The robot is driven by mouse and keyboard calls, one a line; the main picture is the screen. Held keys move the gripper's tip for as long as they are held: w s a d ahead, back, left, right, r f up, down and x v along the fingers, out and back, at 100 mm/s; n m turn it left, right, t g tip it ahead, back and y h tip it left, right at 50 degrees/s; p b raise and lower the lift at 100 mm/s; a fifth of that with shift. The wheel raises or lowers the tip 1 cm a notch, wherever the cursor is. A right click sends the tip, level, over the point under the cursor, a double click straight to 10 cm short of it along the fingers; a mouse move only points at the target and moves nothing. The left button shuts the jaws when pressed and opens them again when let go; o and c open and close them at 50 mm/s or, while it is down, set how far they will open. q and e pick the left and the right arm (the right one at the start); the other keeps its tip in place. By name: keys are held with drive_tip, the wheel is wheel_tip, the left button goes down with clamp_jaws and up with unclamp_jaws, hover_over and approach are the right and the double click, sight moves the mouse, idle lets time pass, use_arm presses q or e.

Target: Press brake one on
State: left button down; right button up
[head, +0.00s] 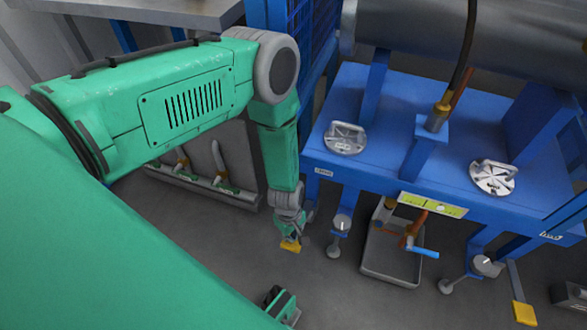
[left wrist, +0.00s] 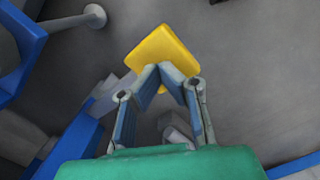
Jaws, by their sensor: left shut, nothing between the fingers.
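A yellow pedal (head: 290,246) is low at the left side of the blue stand, and it also shows in the left wrist view (left wrist: 163,50). My left gripper (head: 290,232) reaches down to this pedal. In the left wrist view, its fingertips (left wrist: 160,69) are together with nothing between them and overlap the pedal's near edge. I cannot tell whether they touch it or how far the pedal is pressed. A second yellow pedal (head: 523,313) is at the lower right, apart from my gripper.
The blue stand (head: 390,100) carries two round metal plates with handles, the left one (head: 345,138) and the right one (head: 492,177). A grey tray (head: 390,262) lies on the floor under it. Levelling feet (head: 334,250) stand close to the pedal. Open grey floor surrounds them.

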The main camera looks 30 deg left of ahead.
use_arm(q)
drive_tip(key=shift+a+f, duration=0.1)
drive_tip(key=shift+a, duration=0.05)
drive_tip(key=shift+f, duration=2.1)
drive_tip(key=a, duration=0.2)
drive_tip(key=w+r, duration=0.1)
drive_tip(key=shift+a, duration=0.4)
drive_tip(key=shift+r, duration=0.1)
wheel_tip(320, 180, up, 7)
drive_tip(key=shift+a, duration=0.4)
